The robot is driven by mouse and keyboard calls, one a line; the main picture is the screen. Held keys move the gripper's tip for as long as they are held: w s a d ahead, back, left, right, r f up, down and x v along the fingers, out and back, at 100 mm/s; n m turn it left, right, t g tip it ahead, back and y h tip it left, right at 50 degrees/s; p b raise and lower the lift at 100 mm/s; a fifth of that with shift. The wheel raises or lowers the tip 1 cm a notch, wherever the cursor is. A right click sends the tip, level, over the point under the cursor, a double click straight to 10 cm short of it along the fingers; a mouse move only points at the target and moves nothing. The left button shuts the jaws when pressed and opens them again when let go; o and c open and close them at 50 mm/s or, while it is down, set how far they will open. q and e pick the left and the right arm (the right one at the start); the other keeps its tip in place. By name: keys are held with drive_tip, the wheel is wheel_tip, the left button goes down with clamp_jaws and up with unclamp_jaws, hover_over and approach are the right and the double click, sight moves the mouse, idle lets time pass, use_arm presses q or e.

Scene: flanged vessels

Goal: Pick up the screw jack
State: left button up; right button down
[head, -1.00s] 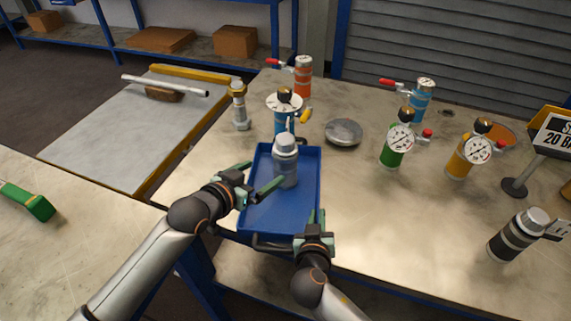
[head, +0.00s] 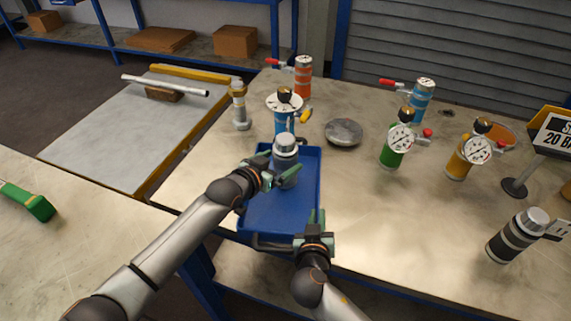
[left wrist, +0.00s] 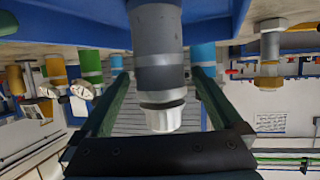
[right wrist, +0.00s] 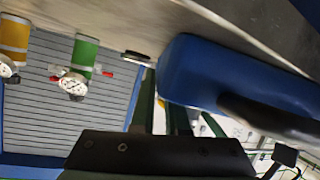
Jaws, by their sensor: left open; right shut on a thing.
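A grey cylinder (head: 286,146) with a darker band and a pale cap stands upright in the blue tray (head: 283,215). My left gripper (head: 279,172) is open, with its fingers on either side of this cylinder. The left wrist view shows the cylinder (left wrist: 158,60) between the fingers, with gaps beside it. A slimmer metal piece with a yellowish collar (head: 239,108) stands left of the tray. I cannot tell for certain which of these is the screw jack. My right gripper (head: 316,222) is shut on the tray's near right rim.
A blue gauge vessel (head: 281,122) stands just behind the tray. A round metal disc (head: 343,132) lies right of it. Green (head: 391,152) and yellow (head: 459,164) gauge vessels and a black cylinder (head: 512,240) stand further right.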

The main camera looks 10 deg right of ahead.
use_arm(q)
drive_tip(key=shift+x, duration=1.7)
drive_tip(key=shift+c, duration=0.2)
clamp_jaws()
drive_tip(key=shift+r, duration=0.2)
